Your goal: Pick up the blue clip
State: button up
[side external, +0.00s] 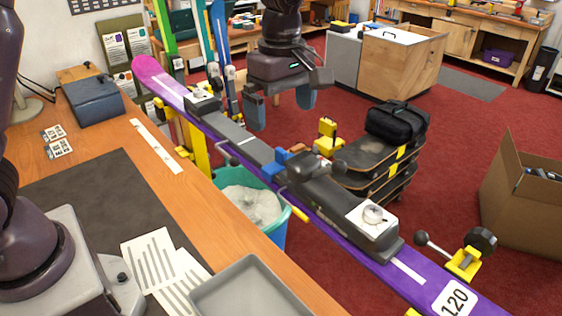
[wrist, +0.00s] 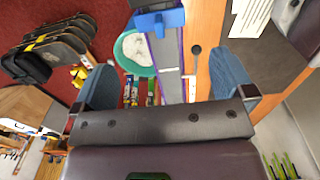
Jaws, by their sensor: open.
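A wooden bench (side external: 215,215) with a grey tray (side external: 255,290) and papers is at left. A teal bin (side external: 283,228) stands under the ski. Yellow vise parts (side external: 466,262) stand at the ski. Stacked boards with a black bag (side external: 397,123) are behind it.

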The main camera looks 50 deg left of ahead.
aim_at(281, 150)
notch_tip(281, 150, down, 10)
jog(key=shift+a+f, duration=0.1)
jog(key=c, duration=0.9)
